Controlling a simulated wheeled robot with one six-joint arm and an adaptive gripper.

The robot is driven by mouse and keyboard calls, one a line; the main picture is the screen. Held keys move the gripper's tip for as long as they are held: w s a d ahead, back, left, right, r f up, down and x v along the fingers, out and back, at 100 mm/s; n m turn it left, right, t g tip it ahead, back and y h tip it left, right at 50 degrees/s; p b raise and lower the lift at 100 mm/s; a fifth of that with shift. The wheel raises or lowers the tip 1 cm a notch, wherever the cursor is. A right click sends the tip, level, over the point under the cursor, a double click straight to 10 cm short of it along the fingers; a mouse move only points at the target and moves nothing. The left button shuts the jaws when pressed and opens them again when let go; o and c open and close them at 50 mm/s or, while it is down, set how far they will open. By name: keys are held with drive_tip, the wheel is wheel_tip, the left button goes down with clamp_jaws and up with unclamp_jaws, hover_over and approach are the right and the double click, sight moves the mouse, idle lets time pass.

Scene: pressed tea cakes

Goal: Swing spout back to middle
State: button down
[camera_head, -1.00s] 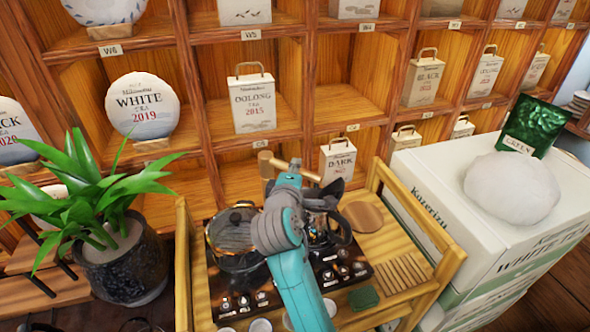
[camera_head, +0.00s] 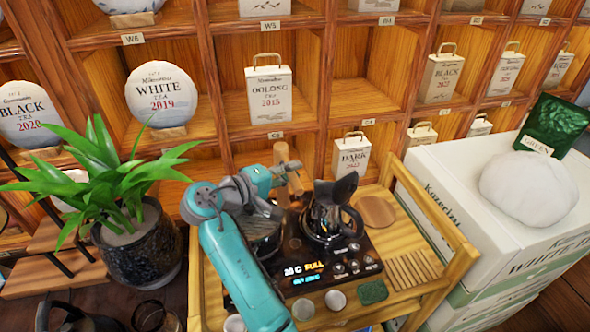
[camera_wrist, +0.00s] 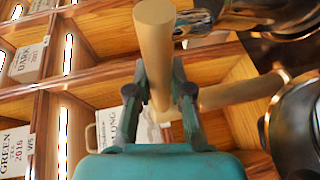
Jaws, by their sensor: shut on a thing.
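The spout's upright wooden handle (camera_wrist: 155,50) stands between my gripper's fingers (camera_wrist: 160,78) in the wrist view, and they are shut on it. A wooden crosspiece (camera_wrist: 240,92) runs off to the right behind it. In the head view the wooden handle (camera_head: 281,154) shows above my gripper (camera_head: 287,178), behind the stove. A glass kettle with a dark handle (camera_head: 326,222) stands on the stove's right side. A second pot (camera_head: 262,243) on the left side is mostly hidden by my arm. The spout's outlet is not clear in the head view.
The black stove panel (camera_head: 350,268) is lit and sits on a wooden tea cart (camera_head: 447,262). Small cups (camera_head: 335,299) stand at its front. A potted plant (camera_head: 140,240) is on the left, stacked boxes (camera_head: 450,200) on the right. Shelves (camera_head: 330,145) rise close behind.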

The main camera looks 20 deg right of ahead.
drive_tip(key=shift+a+m+g, duration=0.2)
drive_tip(key=shift+m+g, duration=0.1)
drive_tip(key=c, duration=1)
unclamp_jaws()
drive_tip(key=shift+c, duration=0.2)
drive_tip(key=v, duration=1.2)
drive_tip(key=shift+d+f, duration=0.1)
